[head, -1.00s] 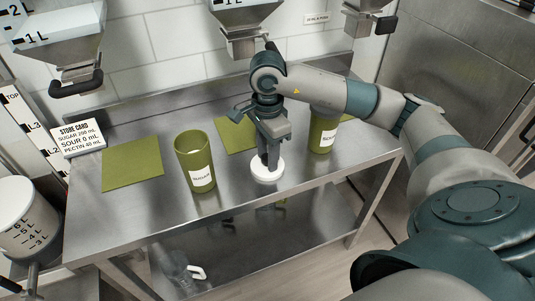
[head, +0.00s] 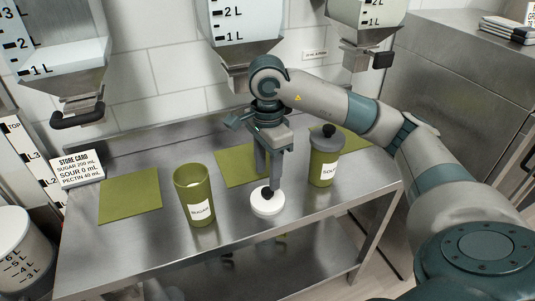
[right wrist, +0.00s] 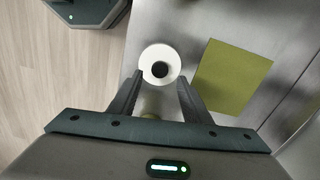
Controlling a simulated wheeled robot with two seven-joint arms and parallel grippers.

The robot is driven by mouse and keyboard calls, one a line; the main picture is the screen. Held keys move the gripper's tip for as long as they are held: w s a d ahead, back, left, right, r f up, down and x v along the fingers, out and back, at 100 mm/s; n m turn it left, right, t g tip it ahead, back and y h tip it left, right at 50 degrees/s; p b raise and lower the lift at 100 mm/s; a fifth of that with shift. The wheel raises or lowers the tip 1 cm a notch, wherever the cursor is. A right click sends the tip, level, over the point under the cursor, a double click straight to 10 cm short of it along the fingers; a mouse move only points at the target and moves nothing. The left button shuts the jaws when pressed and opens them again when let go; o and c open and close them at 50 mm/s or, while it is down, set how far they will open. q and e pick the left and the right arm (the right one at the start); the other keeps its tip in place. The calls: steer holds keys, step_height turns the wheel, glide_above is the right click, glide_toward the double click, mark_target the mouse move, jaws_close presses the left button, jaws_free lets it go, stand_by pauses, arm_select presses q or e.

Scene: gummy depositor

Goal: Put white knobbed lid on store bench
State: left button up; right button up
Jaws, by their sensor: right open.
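The white lid (head: 259,208) with a black knob lies flat on the steel bench (head: 125,248), near its front edge and in front of the middle green mat. It also shows in the right wrist view (right wrist: 147,62), just beyond the fingertips. My right gripper (head: 267,180) is above the lid, pointing down, with its fingers apart and nothing between them. In the right wrist view, the fingertips (right wrist: 160,79) stand on either side below the knob, and the whole knob is visible. My left gripper is not in view.
An open green sugar canister (head: 195,195) stands left of the lid. A green canister labelled SOUR (head: 325,165) with a grey knobbed lid stands right. Green mats (head: 130,198) lie behind. Hoppers (head: 240,45) hang over the bench. A store card (head: 76,170) stands at the left.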

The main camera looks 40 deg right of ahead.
mark_target(268, 190)
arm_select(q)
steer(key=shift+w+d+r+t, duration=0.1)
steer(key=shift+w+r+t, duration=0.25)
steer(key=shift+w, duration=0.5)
arm_select(e)
step_height(268, 190, up, 6)
